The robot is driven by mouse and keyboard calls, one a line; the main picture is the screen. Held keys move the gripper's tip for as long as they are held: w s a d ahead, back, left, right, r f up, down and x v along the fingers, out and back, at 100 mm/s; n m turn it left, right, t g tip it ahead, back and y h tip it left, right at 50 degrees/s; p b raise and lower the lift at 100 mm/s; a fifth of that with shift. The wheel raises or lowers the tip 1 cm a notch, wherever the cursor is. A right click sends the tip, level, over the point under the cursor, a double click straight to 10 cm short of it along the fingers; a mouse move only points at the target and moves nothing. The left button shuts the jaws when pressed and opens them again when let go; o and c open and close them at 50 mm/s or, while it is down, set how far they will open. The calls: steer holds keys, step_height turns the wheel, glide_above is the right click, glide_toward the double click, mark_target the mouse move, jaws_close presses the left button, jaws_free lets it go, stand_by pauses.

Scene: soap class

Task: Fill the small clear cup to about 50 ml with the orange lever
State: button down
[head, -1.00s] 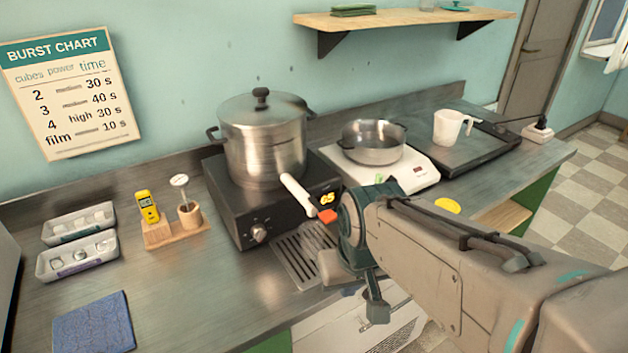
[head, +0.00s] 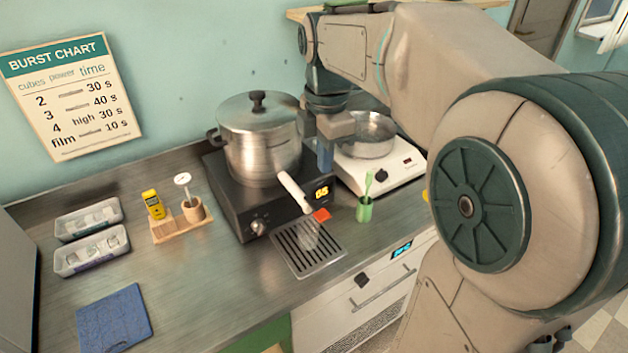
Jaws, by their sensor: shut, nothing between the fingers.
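The small clear cup (head: 309,236) stands on the slotted drip tray (head: 325,260) in front of the black heater; it is faint and I cannot tell its liquid level. The orange lever (head: 321,214) is just above and right of the cup, at the end of the white spout (head: 294,192) slanting down from the steel pot (head: 258,150). My gripper (head: 324,168) points down, shut and empty, right of the pot and above the lever in the picture. It appears apart from the lever; its fingertips are small and dark.
The black heater (head: 240,210) has a lit yellow display. A white hotplate (head: 385,170) carries a steel pan (head: 370,135). A green cup (head: 364,209) holding a green tool stands right of the tray. A thermometer stand, trays and a blue cloth (head: 114,318) lie left.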

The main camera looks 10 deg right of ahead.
mark_target(321, 215)
steer(key=shift+w+r+n, duration=0.45)
steer(key=shift+r+n, duration=0.2)
steer(key=shift+n, duration=0.15)
steer(key=shift+f, duration=0.1)
step_height(321, 215, down, 14)
steer(key=shift+r+p, duration=0.1)
steer(key=shift+p, duration=0.65)
